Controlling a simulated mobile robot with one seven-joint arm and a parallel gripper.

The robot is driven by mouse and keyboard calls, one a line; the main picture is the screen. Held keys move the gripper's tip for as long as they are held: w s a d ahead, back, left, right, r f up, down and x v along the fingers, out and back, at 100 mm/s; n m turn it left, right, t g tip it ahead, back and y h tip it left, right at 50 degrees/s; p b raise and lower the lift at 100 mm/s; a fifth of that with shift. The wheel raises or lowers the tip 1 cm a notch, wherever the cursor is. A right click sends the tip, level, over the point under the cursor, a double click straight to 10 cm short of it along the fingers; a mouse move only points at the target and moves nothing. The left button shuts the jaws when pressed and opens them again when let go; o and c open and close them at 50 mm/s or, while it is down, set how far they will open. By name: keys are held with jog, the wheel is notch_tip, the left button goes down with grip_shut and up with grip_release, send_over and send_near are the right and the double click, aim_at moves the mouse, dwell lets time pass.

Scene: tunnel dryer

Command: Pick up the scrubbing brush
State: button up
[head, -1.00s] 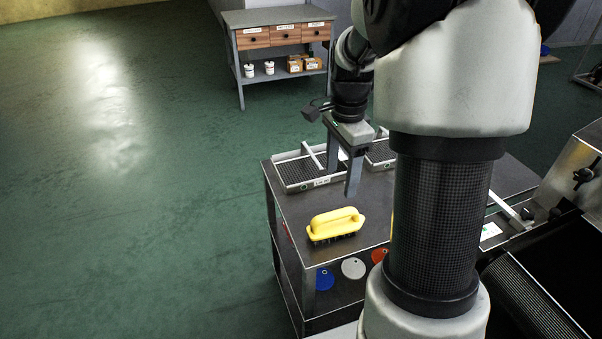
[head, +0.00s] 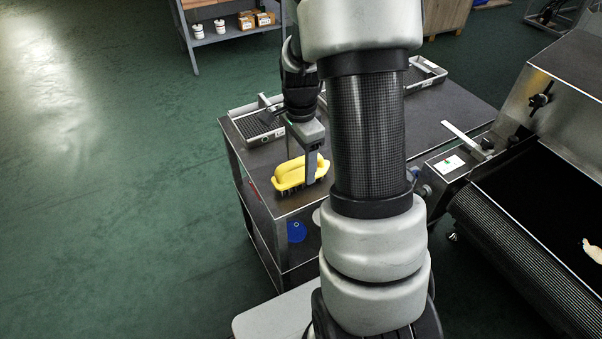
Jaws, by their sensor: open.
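The scrubbing brush (head: 287,176) has a yellow body with a loop handle and dark bristles. It sits bristles down near the front left of the dark cart top (head: 266,159). My gripper (head: 307,168) points down at the brush, with one finger in front of the handle's right part. The jaws are open. The other finger is hidden, and I cannot tell whether the fingers touch the handle.
A mesh tray (head: 257,124) lies at the cart's back left, close behind my gripper. Another tray (head: 427,74) is at the back right. The dryer machine (head: 560,100) stands to the right. Open green floor (head: 110,220) lies left.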

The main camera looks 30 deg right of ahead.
aim_at(301, 172)
notch_tip(301, 172, down, 4)
jog(key=shift+s+r+b, duration=0.1)
jog(key=shift+r+b, duration=0.05)
jog(key=shift+b, duration=0.25)
jog(key=c, duration=1.1)
notch_tip(301, 172, up, 10)
jog(key=p, duration=0.2)
jog(key=shift+r+p, duration=0.1)
jog(key=shift+p, duration=0.25)
